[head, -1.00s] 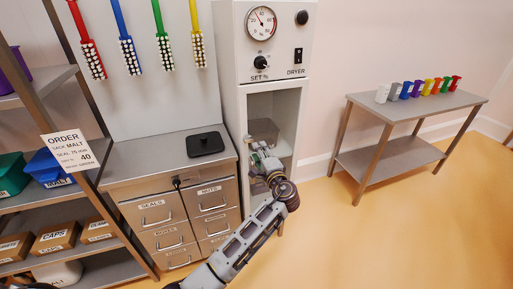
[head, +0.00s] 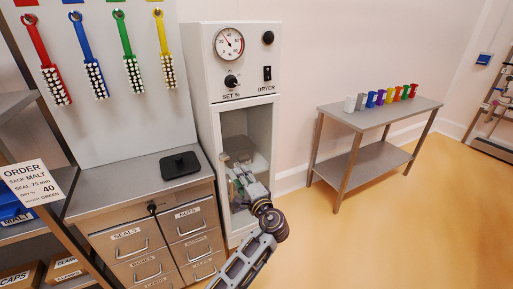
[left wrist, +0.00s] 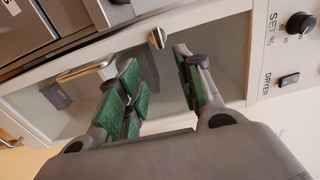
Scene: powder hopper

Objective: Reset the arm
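My left gripper (head: 240,181) is at the front of the white dryer's (head: 204,80) lower compartment, with my arm reaching up from the bottom of the head view. In the left wrist view its two green-padded fingers (left wrist: 160,82) stand apart with nothing held between them. A small metal knob (left wrist: 157,38) shows beyond the gap between the fingers; I cannot tell whether they touch it. A clear container (head: 238,158) sits inside the compartment, partly behind the gripper. My right gripper is not in view.
A steel drawer cabinet (head: 142,243) with a black flat item (head: 180,165) on top stands left of the dryer. An order sign (head: 30,183) and shelves are further left. A steel table (head: 368,122) with a row of coloured cups stands right. The floor between is clear.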

